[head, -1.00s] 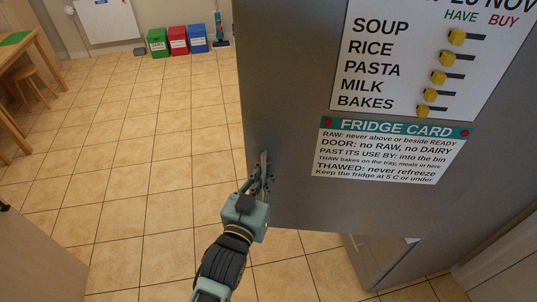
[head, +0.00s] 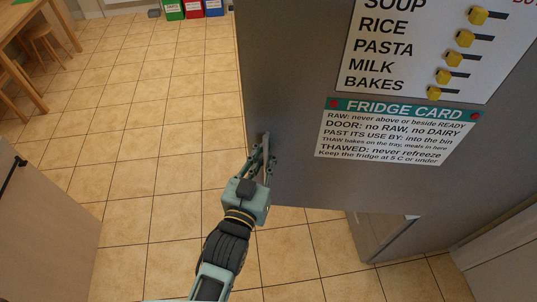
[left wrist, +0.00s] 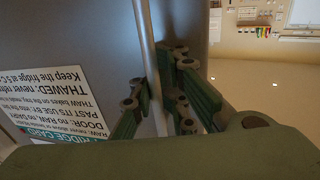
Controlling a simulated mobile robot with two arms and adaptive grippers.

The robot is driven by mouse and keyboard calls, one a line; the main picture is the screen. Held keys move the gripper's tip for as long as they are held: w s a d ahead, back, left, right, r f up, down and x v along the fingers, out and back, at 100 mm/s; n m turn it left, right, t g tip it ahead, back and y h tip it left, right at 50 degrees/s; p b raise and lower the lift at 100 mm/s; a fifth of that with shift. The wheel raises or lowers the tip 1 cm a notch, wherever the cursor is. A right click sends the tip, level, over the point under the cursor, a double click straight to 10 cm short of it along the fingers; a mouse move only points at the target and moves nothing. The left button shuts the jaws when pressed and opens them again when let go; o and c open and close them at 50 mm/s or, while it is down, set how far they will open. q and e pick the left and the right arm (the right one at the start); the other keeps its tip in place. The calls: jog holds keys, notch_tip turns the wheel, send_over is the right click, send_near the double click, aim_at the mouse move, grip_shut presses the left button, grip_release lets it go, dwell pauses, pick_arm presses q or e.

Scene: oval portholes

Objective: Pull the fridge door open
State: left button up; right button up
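The grey fridge door (head: 300,185) fills the right of the head view, swung out over the floor, with tiles showing beneath its bottom edge. Its upright bar handle (head: 265,150) is at the door's left edge. My left gripper (head: 261,165) is at this handle. In the left wrist view the handle bar (left wrist: 149,60) runs between the fingers of my left gripper (left wrist: 158,90), which are closed in on it from both sides. A fridge card (head: 395,133) and a list with yellow sliders are on the door. My right gripper is not in view.
A grey lower unit (head: 385,232) stands on the floor behind the door's bottom edge. A light cabinet (head: 45,235) is at lower left, a wooden table (head: 30,30) at upper left. Colored bins (head: 192,9) stand at the back. The tiled floor between is clear.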

pick_arm(q)
jog(key=shift+o, duration=0.9)
jog(key=shift+a, duration=0.2)
jog(key=shift+s+d, duration=0.1)
jog(key=shift+s, duration=0.1)
jog(key=v, duration=1.1)
jog(key=shift+s+a, duration=0.3)
jog(key=shift+s, duration=0.05)
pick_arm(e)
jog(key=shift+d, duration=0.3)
pick_arm(q)
jog(key=shift+c, duration=0.4)
